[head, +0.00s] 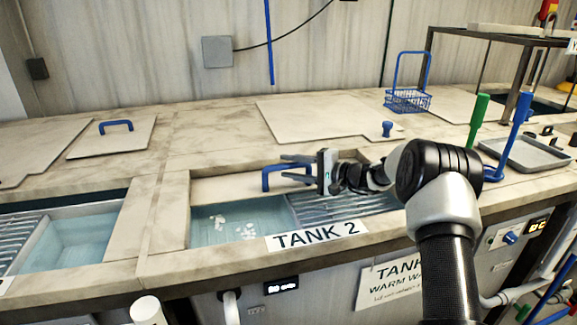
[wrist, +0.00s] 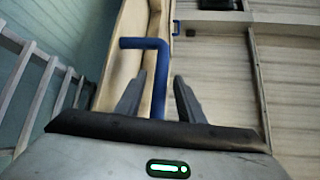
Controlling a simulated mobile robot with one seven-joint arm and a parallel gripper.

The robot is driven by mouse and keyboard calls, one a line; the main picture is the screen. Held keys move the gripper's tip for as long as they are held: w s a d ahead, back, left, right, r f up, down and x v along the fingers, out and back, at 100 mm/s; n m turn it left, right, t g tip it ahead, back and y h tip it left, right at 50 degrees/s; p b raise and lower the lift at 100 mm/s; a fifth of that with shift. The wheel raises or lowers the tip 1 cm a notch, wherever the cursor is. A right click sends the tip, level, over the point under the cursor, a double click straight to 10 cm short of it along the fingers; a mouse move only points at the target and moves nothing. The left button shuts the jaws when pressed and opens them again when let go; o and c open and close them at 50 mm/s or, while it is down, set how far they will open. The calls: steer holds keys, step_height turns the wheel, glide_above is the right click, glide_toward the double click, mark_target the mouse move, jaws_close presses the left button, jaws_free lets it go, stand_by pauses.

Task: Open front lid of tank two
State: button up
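Tank two (head: 235,225), marked with a "TANK 2" label, has its front opening uncovered, showing pale blue water and a metal rack. A cream front lid panel (head: 228,186) with a blue handle (head: 268,181) stands raised or tilted at the back edge of the opening. My gripper (head: 300,169) is at this handle. In the wrist view, the blue handle (wrist: 160,80) passes between the two fingers of my gripper (wrist: 160,85), with a gap showing on each side. The fingers are open. The lid's cream face shows beside the handle in the wrist view.
A flat back lid (head: 320,120) with a blue knob (head: 387,129) lies behind the opening. Another tank (head: 75,235) is open at left, with a blue-handled lid (head: 112,137) behind it. A blue basket (head: 408,100), grey tray (head: 540,153) and upright green-handled tool (head: 478,120) are at right.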

steer(key=shift+w+a, duration=0.25)
steer(key=shift+a, duration=0.15)
steer(key=shift+c, duration=0.3)
jaws_close()
